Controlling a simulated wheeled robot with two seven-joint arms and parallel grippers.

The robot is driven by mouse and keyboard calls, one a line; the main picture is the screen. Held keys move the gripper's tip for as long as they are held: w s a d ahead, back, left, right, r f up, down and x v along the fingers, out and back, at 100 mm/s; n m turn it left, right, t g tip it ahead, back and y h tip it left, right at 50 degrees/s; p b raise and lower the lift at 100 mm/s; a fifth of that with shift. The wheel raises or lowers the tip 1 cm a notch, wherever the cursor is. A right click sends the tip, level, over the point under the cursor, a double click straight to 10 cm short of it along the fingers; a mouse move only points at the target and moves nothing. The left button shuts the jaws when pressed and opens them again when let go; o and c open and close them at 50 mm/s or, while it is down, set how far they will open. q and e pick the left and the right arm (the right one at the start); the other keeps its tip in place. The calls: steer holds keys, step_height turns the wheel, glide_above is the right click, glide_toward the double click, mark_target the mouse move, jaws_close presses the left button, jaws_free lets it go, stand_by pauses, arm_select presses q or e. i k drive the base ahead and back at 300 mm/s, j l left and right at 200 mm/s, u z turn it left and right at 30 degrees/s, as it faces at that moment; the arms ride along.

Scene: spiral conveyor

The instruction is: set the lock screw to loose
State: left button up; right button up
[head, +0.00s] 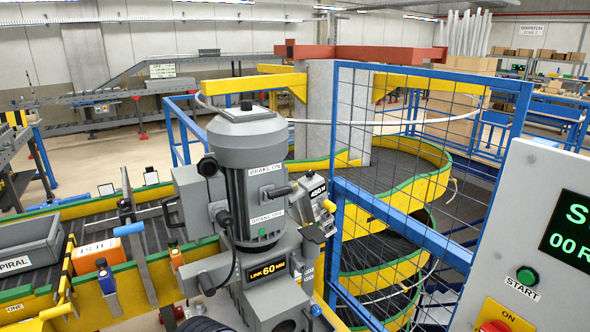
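A grey drive unit (250,195) with an upright motor stands in the middle of the head view. Its labels read BRAKE ON, BRAKE OFF and LINK 60 MM. A grey lever (279,193) points right beside the brake labels. A small knob (312,235) sits on the unit's right side, below a tilted counter (318,191). Neither of my grippers is in view.
A blue mesh guard (408,165) stands right of the unit, before the yellow-and-green spiral conveyor (395,215). A control panel (535,240) with a green START button (527,277) is at far right. A grey tote (28,245) and an orange box (96,254) lie left.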

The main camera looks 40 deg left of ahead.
mark_target(310, 173)
steer(key=i+j+u, duration=0.2)
steer(key=u, duration=0.15)
steer(key=i+j+u, duration=0.15)
steer(key=i+u, duration=0.4)
steer(key=u, duration=0.15)
